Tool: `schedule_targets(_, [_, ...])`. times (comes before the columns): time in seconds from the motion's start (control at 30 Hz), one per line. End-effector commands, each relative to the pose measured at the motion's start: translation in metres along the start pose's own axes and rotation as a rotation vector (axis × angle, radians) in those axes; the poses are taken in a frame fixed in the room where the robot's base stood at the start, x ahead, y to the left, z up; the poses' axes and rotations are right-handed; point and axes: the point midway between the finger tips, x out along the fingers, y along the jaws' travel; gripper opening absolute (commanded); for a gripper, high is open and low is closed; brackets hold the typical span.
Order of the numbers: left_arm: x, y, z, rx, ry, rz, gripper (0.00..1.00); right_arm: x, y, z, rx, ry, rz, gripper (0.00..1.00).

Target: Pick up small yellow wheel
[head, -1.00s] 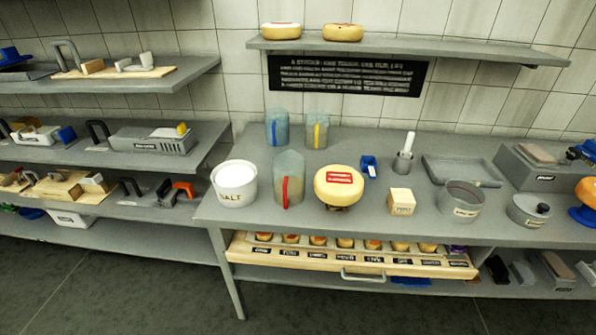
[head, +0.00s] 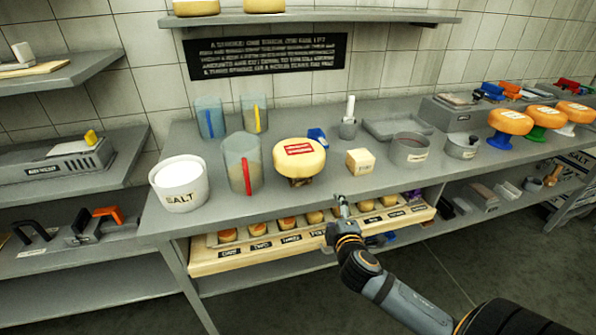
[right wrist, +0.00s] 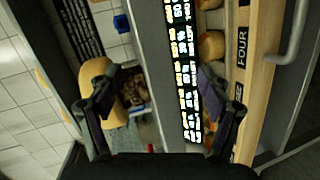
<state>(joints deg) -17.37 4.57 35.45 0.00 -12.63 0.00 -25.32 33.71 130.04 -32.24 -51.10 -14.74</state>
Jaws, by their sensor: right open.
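Several small yellow and orange wheels (head: 313,217) sit in a row in a wooden drawer (head: 213,266) under the bench top, behind a strip of black labels. Part of the drawer (right wrist: 260,55) shows in the right wrist view, with small wheels (right wrist: 211,48) partly hidden. My right gripper (head: 341,203) is at the bench's front edge, in front of the drawer's row, and hides part of it. In the right wrist view the gripper (right wrist: 157,88) is open and empty, its fingers apart. My left gripper is not in view.
A large yellow wheel (head: 299,158) with a red label stands on the bench top (head: 265,203). Around it are a salt tub (head: 180,184), clear jugs (head: 242,163), a small pale block (head: 360,161) and a grey pot (head: 410,150). A shelf (head: 310,18) hangs above.

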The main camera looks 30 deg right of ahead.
Motion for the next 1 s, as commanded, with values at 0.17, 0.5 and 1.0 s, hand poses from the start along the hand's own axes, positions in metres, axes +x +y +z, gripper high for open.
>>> schedule_targets(0.17, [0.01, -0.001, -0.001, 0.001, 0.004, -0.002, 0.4, -0.03, 0.073, -0.043, -0.173, 0.125, 0.22, 0.78])
schedule_targets(0.5, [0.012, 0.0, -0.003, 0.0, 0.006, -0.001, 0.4, -0.007, 0.09, -0.054, -0.186, 0.136, 0.251, 0.78])
schedule_targets(1.0, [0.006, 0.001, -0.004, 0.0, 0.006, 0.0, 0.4, 0.04, 0.103, -0.071, -0.181, 0.136, 0.246, 0.78])
